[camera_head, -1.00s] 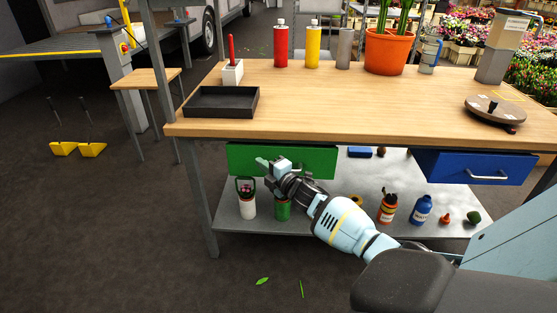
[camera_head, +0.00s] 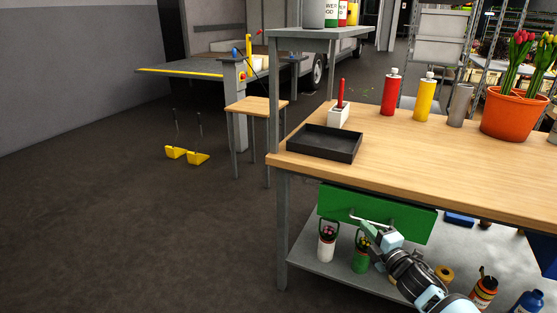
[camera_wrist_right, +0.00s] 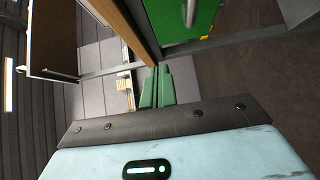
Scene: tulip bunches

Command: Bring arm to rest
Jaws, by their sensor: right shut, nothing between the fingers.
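My right gripper (camera_head: 374,238) is in front of the workbench, just below the green drawer front (camera_head: 410,219) and its metal handle. In the right wrist view its two green fingers (camera_wrist_right: 155,88) are shut together with nothing between them. The green drawer front (camera_wrist_right: 180,18) and its handle also show there, apart from the fingers. My left gripper is not in view.
The wooden workbench (camera_head: 420,160) carries a black tray (camera_head: 325,142), bottles and an orange pot (camera_head: 514,113) of red tulips. Bottles and small containers stand on the lower shelf (camera_head: 325,268).

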